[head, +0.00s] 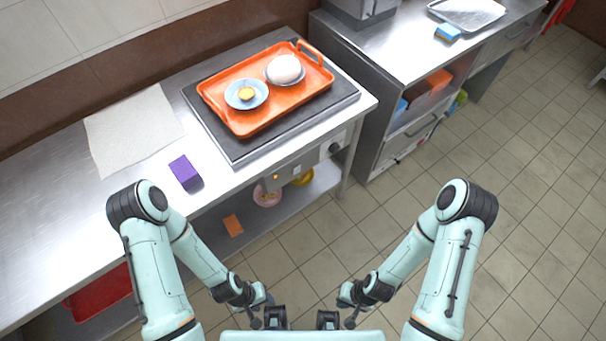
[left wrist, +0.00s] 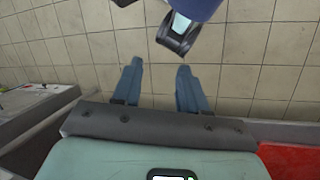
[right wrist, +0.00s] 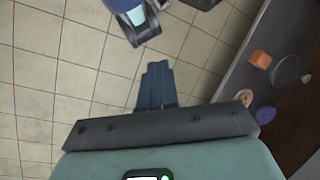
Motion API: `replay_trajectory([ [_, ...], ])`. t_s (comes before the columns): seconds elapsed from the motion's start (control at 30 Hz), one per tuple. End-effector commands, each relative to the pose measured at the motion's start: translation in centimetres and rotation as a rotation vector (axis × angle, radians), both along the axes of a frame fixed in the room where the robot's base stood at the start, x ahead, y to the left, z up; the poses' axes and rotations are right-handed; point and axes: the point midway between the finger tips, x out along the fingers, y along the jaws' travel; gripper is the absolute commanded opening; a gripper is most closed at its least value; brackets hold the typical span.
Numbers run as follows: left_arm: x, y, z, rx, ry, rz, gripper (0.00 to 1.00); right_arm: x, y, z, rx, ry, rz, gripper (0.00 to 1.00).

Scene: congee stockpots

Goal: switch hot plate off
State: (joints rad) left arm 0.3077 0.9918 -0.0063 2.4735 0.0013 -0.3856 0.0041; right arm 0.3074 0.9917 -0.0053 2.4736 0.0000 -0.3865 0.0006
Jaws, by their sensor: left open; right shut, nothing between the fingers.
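The hot plate (head: 236,154) is a wide dark slab on the steel counter, with an orange tray (head: 248,128) on top. Below it, the counter's front panel carries a dark round knob (head: 335,148), a small pale switch (head: 297,170) and a small orange spot (head: 276,177) that may be a lamp; their settings are too small to tell. My left gripper (head: 275,318) is low at the bottom of the head view, away from the counter; in the left wrist view its fingers (left wrist: 160,88) are apart and empty. My right gripper (head: 327,320) is beside it; its fingers (right wrist: 157,85) are together and empty.
The tray holds a blue dish (head: 246,94) with a yellow item and a bowl with a white ball (head: 284,69). A purple block (head: 185,172) and a pale cloth (head: 132,128) lie left on the counter. A lower shelf (head: 205,232) holds small items. The tiled floor ahead is clear.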

Motion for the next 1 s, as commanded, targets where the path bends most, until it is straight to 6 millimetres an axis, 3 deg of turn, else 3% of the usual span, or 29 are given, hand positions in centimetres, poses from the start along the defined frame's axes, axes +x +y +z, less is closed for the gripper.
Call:
replay_trajectory([
  [0.17,-0.1,0.3,-2.4,0.010,-0.017,0.009,0.43,2.3,0.7,-2.0,0.038,-0.178,0.169,0.00],
  [0.27,0.3,0.7,-5.1,0.022,-0.047,0.022,0.43,6.2,1.7,-3.4,0.058,-0.445,0.405,0.00],
  [0.37,1.3,1.2,-8.1,0.040,-0.089,0.038,0.43,11.5,2.9,-3.7,0.013,-0.809,0.698,0.00],
  [0.5,3.2,2.1,-12.1,0.065,-0.151,0.061,0.43,18.7,4.0,-1.5,-0.213,-1.327,1.090,0.00],
  [0.63,5.0,2.8,-15.3,0.086,-0.202,0.081,0.43,23.3,4.3,2.0,-0.564,-1.714,1.368,0.00],
  [0.8,6.8,3.5,-18.2,0.105,-0.248,0.098,0.43,26.0,4.3,6.0,-1.037,-1.990,1.557,0.00],
  [1.0,7.7,3.8,-19.1,0.115,-0.272,0.106,0.43,26.7,4.1,8.5,-1.319,-2.080,1.614,0.00],
])
